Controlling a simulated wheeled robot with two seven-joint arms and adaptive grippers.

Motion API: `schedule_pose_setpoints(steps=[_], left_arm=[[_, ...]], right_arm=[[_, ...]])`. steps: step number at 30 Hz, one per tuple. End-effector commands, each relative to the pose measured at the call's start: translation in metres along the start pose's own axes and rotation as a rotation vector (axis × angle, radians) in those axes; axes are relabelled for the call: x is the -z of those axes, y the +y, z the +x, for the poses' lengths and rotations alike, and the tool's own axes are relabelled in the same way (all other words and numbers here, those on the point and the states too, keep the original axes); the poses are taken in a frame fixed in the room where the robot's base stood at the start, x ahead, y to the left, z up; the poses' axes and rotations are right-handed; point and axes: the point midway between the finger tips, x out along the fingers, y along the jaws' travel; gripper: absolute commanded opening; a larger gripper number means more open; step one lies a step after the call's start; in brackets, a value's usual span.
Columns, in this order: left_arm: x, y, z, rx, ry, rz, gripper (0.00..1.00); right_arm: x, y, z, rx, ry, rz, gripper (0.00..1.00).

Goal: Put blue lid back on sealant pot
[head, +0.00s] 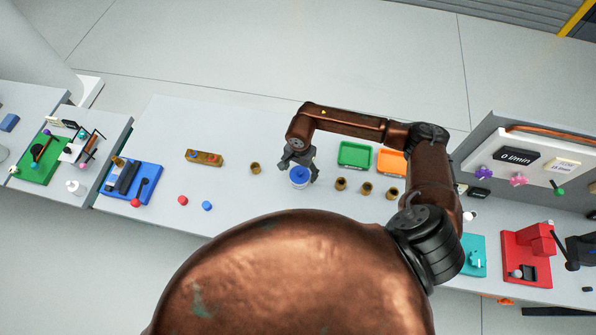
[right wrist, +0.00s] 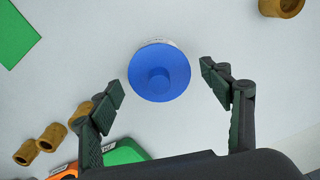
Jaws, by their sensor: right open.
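The blue lid (head: 299,173) sits on top of the white sealant pot (head: 299,185), which stands on the long white table. In the right wrist view the round blue lid (right wrist: 160,72), with its raised centre knob, covers nearly all of the pot; only a thin white edge (right wrist: 152,42) of the pot shows. From above I cannot tell whether the lid is fully seated. My right gripper (head: 300,169) is open over the pot; its fingers (right wrist: 160,80) are on either side of the lid, with a gap on each side. My left gripper is not in view.
Several brown cups stand nearby, one left of the pot (head: 255,168) and others to its right (head: 341,184). A green tray (head: 355,154) and an orange tray (head: 390,161) lie behind right. Red (head: 182,200) and blue (head: 207,206) balls lie left.

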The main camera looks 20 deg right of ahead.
Motion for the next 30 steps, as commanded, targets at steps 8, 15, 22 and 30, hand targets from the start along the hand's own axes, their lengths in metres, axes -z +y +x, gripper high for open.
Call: schedule_pose_setpoints(steps=[8,15,22,30], left_arm=[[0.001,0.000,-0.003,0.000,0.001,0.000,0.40],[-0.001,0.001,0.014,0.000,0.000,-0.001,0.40],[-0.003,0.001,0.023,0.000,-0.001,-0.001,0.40],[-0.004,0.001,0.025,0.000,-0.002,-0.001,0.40]], right_arm=[[0.002,-0.002,-0.022,0.006,0.004,-0.002,0.72],[0.001,-0.001,-0.075,0.004,0.004,-0.002,0.72],[0.001,-0.001,-0.113,0.002,0.002,0.000,0.72],[0.000,0.000,-0.127,-0.001,0.000,0.001,0.72]])
